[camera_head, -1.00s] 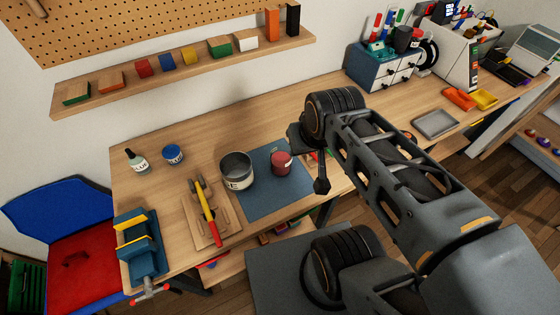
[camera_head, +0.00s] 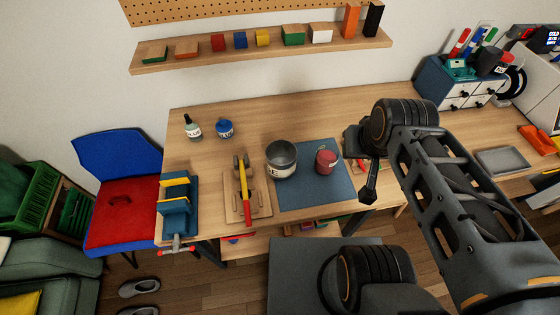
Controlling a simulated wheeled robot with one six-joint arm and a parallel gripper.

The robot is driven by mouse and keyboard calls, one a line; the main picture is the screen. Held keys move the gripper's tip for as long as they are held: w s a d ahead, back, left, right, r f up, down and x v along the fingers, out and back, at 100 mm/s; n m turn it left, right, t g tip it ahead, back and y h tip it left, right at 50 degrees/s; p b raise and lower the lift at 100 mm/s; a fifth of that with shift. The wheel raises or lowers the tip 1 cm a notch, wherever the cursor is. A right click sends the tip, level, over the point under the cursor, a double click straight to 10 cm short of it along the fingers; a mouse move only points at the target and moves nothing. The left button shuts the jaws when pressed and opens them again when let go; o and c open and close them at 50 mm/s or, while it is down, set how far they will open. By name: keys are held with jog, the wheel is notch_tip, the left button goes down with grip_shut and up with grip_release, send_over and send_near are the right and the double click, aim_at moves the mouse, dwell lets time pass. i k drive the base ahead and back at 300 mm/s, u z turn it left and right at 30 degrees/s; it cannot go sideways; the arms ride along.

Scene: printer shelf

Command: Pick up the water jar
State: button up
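No jar carries a label I can read as water. A grey metal pot-like container (camera_head: 282,165) with a pale label stands open-topped at the left edge of a blue mat (camera_head: 318,192). A small dark-red jar (camera_head: 326,161) stands right of it on the mat. A small blue jar (camera_head: 225,129) stands farther back, beside a glue bottle (camera_head: 193,130). My gripper (camera_head: 362,165) is dark and hangs right of the red jar in the picture, apart from the containers. Its fingers are seen from behind, partly hidden by my wrist, so their opening is unclear.
A wooden board with a hammer (camera_head: 245,193) lies left of the mat, and a blue vise (camera_head: 178,210) is at the bench's left end. A shelf (camera_head: 270,50) with coloured blocks hangs above. Clear bench top (camera_head: 300,108) lies behind the containers.

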aim_at(327, 156)
jog(key=u, duration=0.05)
jog(key=k, duration=0.9)
jog(key=z, duration=0.85)
jog(key=i, duration=0.7)
jog(key=u, duration=3)
